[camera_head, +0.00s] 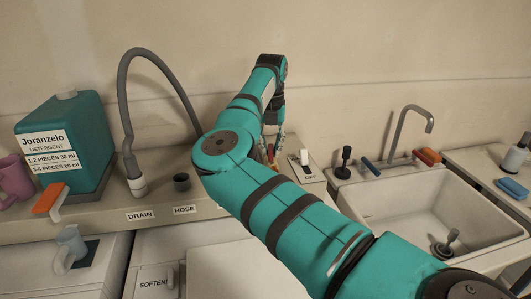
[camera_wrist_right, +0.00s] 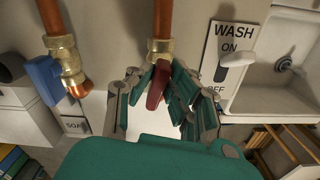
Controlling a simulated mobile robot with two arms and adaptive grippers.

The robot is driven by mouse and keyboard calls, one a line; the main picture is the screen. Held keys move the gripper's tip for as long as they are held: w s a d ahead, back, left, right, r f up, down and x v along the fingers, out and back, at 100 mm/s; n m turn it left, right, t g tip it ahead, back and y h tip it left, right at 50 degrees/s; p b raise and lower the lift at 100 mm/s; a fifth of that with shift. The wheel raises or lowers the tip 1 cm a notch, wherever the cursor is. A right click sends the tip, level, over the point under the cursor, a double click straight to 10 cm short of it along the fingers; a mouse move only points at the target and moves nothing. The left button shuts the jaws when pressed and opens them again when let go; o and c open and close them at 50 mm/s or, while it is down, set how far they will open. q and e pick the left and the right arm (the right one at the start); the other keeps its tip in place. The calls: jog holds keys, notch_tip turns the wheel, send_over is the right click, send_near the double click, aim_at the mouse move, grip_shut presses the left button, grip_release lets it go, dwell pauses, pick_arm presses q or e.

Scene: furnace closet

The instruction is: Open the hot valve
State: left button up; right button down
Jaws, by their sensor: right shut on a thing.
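In the right wrist view, the hot valve is a red handle (camera_wrist_right: 158,85) below a brass fitting (camera_wrist_right: 160,48) on a copper pipe. The handle points down the picture, tilted slightly left, roughly in line with the pipe. My right gripper (camera_wrist_right: 163,97) is closed around it, with grey-and-teal fingers on both sides. In the head view, my right gripper (camera_head: 272,150) is at the back of the counter; my arm hides much of that spot, and only a small red-orange bit shows by the fingers. My left gripper is not in view.
A blue valve handle (camera_wrist_right: 43,75) is on a second pipe, left of the red one. A WASH switch plate (camera_wrist_right: 233,50) is close on the right. The head view shows a sink (camera_head: 440,205), a grey hose (camera_head: 124,95) and a detergent jug (camera_head: 85,135).

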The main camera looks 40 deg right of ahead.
aim_at(271, 146)
jog(key=shift+f+n+b, duration=0.15)
jog(key=shift+n+b, duration=0.15)
jog(key=shift+n, duration=0.8)
jog(key=c, duration=1.5)
grip_release()
jog(key=shift+r, duration=0.2)
jog(key=shift+o, duration=0.9)
jog(key=shift+p, duration=0.3)
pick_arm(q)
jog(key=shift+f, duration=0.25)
pick_arm(e)
notch_tip(271, 146, up, 7)
jog(key=p, duration=0.4)
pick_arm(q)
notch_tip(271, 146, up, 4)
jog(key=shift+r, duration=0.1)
